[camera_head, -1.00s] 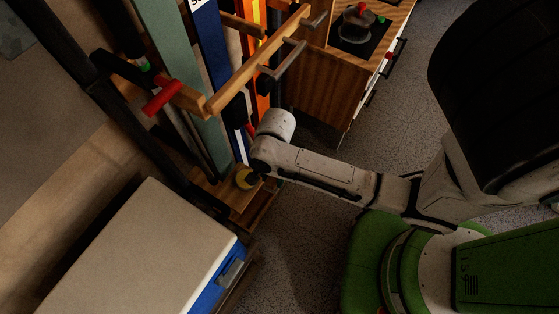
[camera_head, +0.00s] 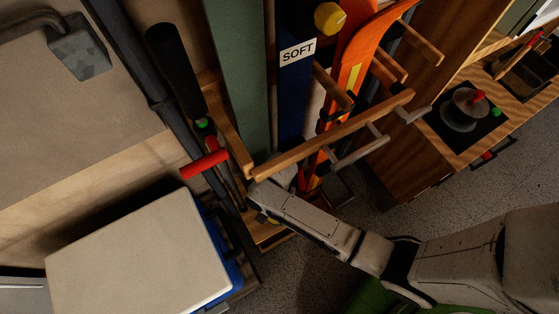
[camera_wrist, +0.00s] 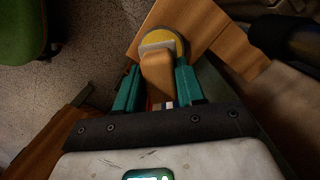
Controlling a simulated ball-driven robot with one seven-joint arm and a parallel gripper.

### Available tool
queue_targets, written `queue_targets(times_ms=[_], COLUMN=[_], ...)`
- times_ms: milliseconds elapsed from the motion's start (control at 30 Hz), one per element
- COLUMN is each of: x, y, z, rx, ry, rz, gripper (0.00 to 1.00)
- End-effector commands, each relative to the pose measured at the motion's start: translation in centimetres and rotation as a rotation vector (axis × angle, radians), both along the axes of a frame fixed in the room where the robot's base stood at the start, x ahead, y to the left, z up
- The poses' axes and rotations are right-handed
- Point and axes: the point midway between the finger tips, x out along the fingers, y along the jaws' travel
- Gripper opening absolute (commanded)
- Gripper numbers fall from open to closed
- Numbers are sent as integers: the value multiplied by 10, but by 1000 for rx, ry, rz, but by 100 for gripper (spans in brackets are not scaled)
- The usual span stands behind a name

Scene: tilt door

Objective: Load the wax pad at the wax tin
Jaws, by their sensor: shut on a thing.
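In the wrist view, the teal fingers of my gripper (camera_wrist: 157,72) are shut on the wax pad (camera_wrist: 157,62), a tan wooden block with a pale grey face at its far end. The grey face lies over or against the wax tin (camera_wrist: 168,37), a round tin with yellow wax inside. I cannot tell whether they touch. The tin sits on a wooden shelf. In the head view, my arm hides the pad and nearly all of the tin, and only a small yellow bit shows beside my wrist.
A wooden rack bar (camera_head: 330,135) crosses in front of the upright skis, above my wrist. A box with a cream lid (camera_head: 140,255) stands at lower left. A red handle (camera_head: 204,165) juts out nearby. A wooden counter with a pot (camera_head: 462,110) stands at right.

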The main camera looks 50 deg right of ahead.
Motion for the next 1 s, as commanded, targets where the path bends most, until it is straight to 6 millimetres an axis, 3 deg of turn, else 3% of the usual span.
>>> queue_targets(times_ms=[500, 1000], x=[0, -1], y=[0, -1], z=[-49, -52], rx=[0, 0], ry=[-1, 0], rz=[-1, -2], gripper=[14, 14])
